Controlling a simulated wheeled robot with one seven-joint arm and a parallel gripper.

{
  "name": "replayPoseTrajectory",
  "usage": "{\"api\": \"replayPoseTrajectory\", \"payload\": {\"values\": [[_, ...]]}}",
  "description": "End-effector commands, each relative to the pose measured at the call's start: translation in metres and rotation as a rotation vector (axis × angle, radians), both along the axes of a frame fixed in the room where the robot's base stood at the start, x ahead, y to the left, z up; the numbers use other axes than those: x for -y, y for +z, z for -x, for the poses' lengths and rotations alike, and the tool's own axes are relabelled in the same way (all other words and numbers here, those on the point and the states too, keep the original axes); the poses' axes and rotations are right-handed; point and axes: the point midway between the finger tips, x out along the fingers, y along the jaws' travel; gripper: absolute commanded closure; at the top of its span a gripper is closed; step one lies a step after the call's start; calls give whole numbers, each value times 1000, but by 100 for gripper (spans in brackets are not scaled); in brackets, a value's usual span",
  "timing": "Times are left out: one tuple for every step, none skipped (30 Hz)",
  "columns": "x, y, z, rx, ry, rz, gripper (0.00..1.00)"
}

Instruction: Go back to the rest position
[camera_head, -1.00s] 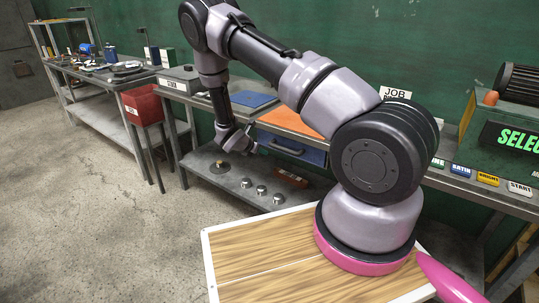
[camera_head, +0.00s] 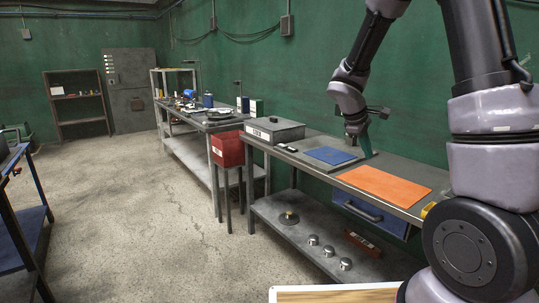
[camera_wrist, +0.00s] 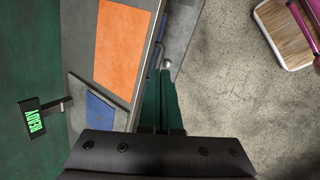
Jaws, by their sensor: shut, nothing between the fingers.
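No object is held. Whether the fingertips touch anything below is hard to tell.
A blue drawer (camera_head: 370,212) with a handle is under the bench. A grey box (camera_head: 274,130) and a red bin (camera_head: 228,150) stand farther left. Several metal pieces lie on the lower shelf (camera_head: 300,243). A READY sign (camera_wrist: 36,118) is at left. The floor (camera_head: 150,220) is open.

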Motion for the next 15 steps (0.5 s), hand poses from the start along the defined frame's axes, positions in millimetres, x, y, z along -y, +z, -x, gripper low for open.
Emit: {"api": "replayPoseTrajectory", "payload": {"values": [[3, 22, 14, 46, -75, -61, 100], [3, 32, 23, 69, -119, -97, 100], [3, 44, 35, 99, -178, -146, 100], [2, 54, 43, 120, -218, -183, 100], [2, 63, 52, 141, -261, -220, 100], [1, 74, 64, 170, -316, -271, 100], [0, 83, 73, 190, -355, -308, 100], [-2, 91, 82, 211, -394, -345, 100], [-4, 101, 95, 237, -446, -397, 100], [-6, 109, 104, 257, -483, -436, 100], [-8, 116, 113, 277, -519, -474, 100], [-11, 125, 125, 302, -566, -526, 100], [-14, 132, 134, 321, -599, -566, 100], [-17, 138, 143, 338, -633, -606, 100], [-20, 146, 155, 363, -677, -659, 100]]}}
